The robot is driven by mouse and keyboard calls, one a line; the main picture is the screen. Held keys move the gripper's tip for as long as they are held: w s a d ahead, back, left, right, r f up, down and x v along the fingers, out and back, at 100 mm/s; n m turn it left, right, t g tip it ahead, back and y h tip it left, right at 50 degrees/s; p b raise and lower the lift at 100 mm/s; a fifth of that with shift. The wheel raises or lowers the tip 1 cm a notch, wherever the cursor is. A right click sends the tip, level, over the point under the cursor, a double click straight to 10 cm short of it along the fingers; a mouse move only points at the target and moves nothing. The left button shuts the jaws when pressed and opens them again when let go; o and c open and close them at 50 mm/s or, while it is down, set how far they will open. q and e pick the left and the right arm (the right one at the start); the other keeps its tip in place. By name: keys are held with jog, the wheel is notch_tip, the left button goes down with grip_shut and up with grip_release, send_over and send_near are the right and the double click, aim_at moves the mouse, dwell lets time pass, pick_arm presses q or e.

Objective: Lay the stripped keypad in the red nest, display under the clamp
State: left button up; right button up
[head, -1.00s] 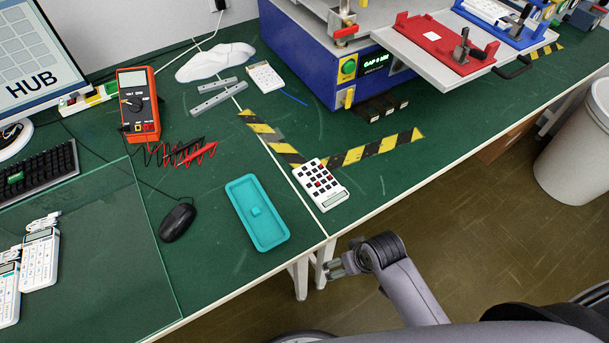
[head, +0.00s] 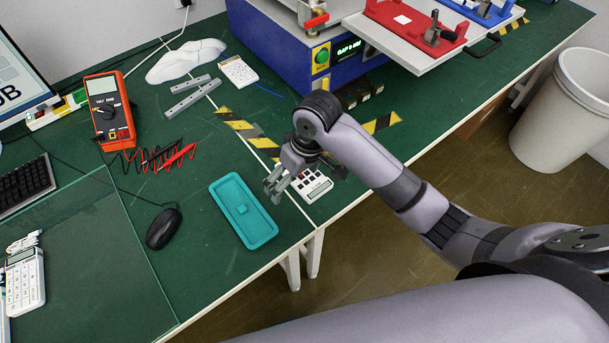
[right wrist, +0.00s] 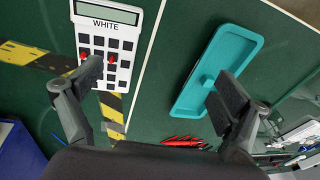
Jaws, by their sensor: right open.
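The stripped keypad (head: 316,186) lies flat on the green bench near its front edge, partly hidden by my gripper in the head view. In the right wrist view the white keypad (right wrist: 125,48) shows its display, the word WHITE, and dark and red contacts. My right gripper (head: 275,188) is open and empty above the bench beside the keypad; its fingers (right wrist: 158,88) show in the wrist view, one overlapping the keypad. The red nest (head: 385,14) sits on the grey tray of the blue machine, with a dark clamp (head: 434,38) at its right. My left gripper is not in view.
A teal tray (head: 217,190) lies left of the keypad. Yellow-black tape (head: 240,125) marks the bench behind it. A blue nest (head: 490,12) is beside the red one. A multimeter (head: 108,108) with leads and a mouse (head: 163,228) lie left.

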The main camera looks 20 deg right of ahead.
jog(key=w+d+r+g+h, duration=0.15)
jog(key=w+d+r, duration=0.35)
jog(key=r, duration=0.5)
send_over(305, 175)
jog(key=shift+t+h, duration=0.25)
jog(key=shift+h, duration=0.1)
notch_tip(305, 175, down, 12)
jog(key=shift+f+p, duration=0.15)
jog(key=shift+p, duration=0.3)
jog(key=shift+f+p, duration=0.35)
jog(key=shift+f, duration=2.25)
jog(key=c, duration=1.3)
